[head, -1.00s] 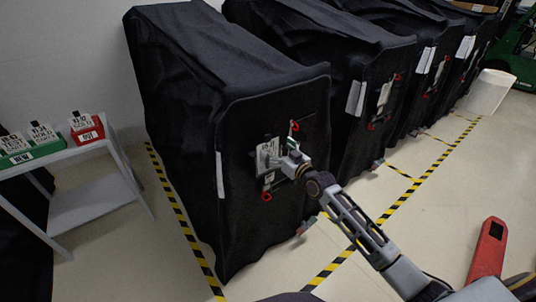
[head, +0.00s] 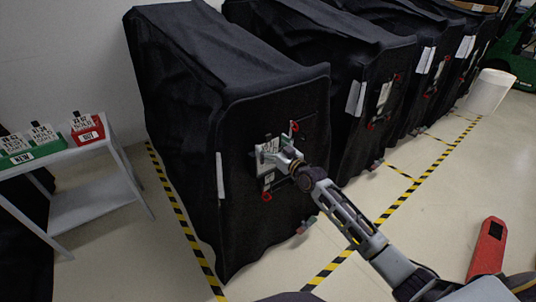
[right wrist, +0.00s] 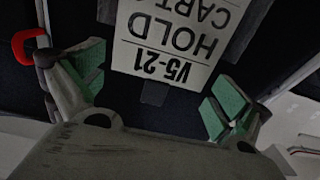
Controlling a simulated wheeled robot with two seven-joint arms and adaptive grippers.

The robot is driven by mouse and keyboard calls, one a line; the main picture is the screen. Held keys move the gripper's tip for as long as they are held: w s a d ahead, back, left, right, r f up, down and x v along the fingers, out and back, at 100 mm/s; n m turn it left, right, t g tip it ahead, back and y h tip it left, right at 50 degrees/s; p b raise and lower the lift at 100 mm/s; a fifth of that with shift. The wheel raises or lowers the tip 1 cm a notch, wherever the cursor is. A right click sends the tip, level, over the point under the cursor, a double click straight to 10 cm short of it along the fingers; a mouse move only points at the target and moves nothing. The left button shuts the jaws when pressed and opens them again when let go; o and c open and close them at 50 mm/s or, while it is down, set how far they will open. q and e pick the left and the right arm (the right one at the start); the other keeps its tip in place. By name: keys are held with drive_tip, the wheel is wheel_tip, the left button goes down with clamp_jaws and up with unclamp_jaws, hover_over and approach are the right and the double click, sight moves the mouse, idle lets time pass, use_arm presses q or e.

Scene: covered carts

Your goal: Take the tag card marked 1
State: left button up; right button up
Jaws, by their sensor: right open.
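A white tag card (head: 266,147) hangs on the front of the nearest black covered cart in the head view. In the right wrist view the card (right wrist: 172,38) appears upside down and reads HOLD, CART and V5-21; its far part is cut off. I cannot make out a separate mark 1. My right gripper (head: 283,158) is at the card's lower right in the head view. In the right wrist view the green-padded fingers (right wrist: 155,88) are spread apart, one to each side of the card's near edge, not closed on it. My left gripper is not in view.
Red hooks (head: 266,197) sit on the cart front around the card. More black covered carts (head: 385,75) stand in a row to the right. A grey side table (head: 75,155) at left holds green and red card boxes. Striped tape (head: 400,200) marks the floor.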

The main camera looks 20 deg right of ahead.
drive_tip(key=shift+x, duration=0.85)
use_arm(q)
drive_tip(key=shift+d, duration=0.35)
use_arm(e)
drive_tip(key=shift+w, duration=0.1)
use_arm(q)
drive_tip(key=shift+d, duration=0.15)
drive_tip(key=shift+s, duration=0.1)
use_arm(e)
drive_tip(key=c, duration=0.5)
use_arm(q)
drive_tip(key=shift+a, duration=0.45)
use_arm(e)
drive_tip(key=shift+c, duration=0.3)
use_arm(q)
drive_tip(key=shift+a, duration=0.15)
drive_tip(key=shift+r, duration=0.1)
use_arm(e)
drive_tip(key=shift+r, duration=0.15)
